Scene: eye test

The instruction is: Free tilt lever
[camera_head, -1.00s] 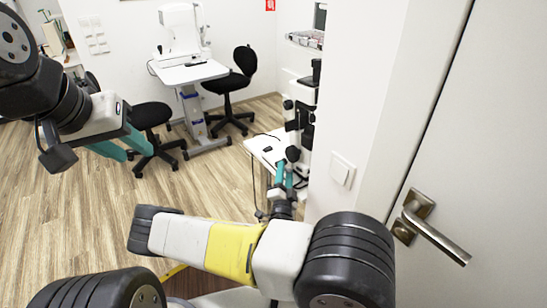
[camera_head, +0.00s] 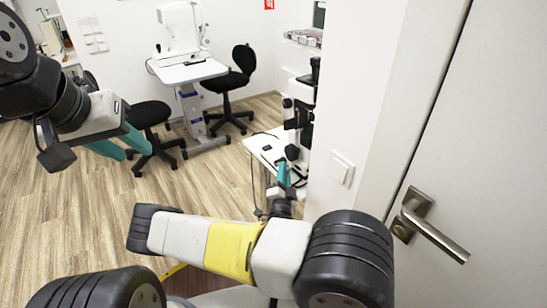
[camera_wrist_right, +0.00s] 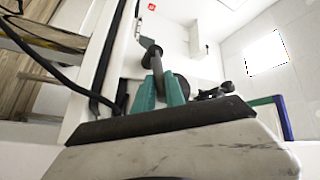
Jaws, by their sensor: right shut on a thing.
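My right gripper (camera_head: 284,175) has teal fingers and is at the front edge of the slit-lamp-like instrument (camera_head: 302,112), black and white on a white table. In the right wrist view, the teal fingers (camera_wrist_right: 160,84) are closed around a black lever (camera_wrist_right: 153,52) with a rounded end, which I take as the tilt lever. Its lower part is hidden between the fingers. In the head view the lever itself is too small and covered to make out. My left gripper (camera_head: 123,147) is open and empty, high over the floor at the left, far from the instrument.
The white instrument table (camera_head: 262,148) carries a small dark item and a cable. A wall edge with a light switch (camera_head: 342,168) and a door handle (camera_head: 430,228) are close on the right. Black chairs and another white table (camera_head: 186,74) stand behind. Wooden floor is free at left.

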